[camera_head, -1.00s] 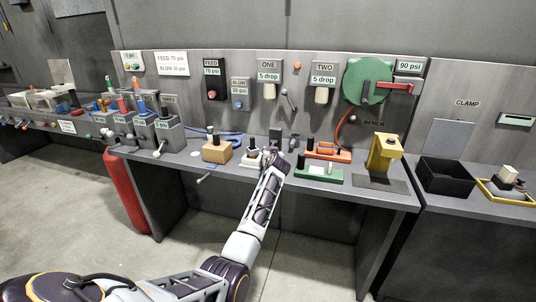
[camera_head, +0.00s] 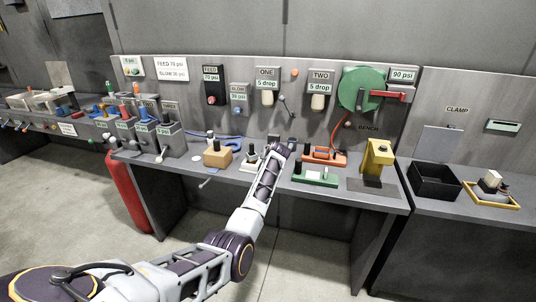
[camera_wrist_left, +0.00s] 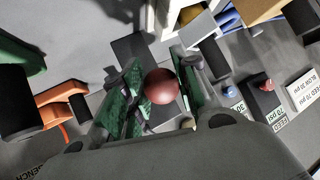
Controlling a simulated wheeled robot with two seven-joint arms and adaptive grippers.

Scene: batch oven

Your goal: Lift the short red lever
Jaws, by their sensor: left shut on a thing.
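The dark red round knob (camera_wrist_left: 161,86) of the short lever shows in the left wrist view, between the green-padded fingers of my left gripper (camera_wrist_left: 154,92). The gripper is shut on it. The lever's shaft and base are hidden or cannot be made out. In the head view my left gripper (camera_head: 279,149) is at the bench top, between a small white fixture and the orange and green blocks, and covers the knob. My right gripper is not in view.
A white fixture with a black top (camera_head: 251,160) and a tan block (camera_head: 217,156) stand left of the gripper. A green block (camera_head: 316,177) and an orange block (camera_head: 325,157) lie to its right. A yellow stand (camera_head: 377,157) is farther right.

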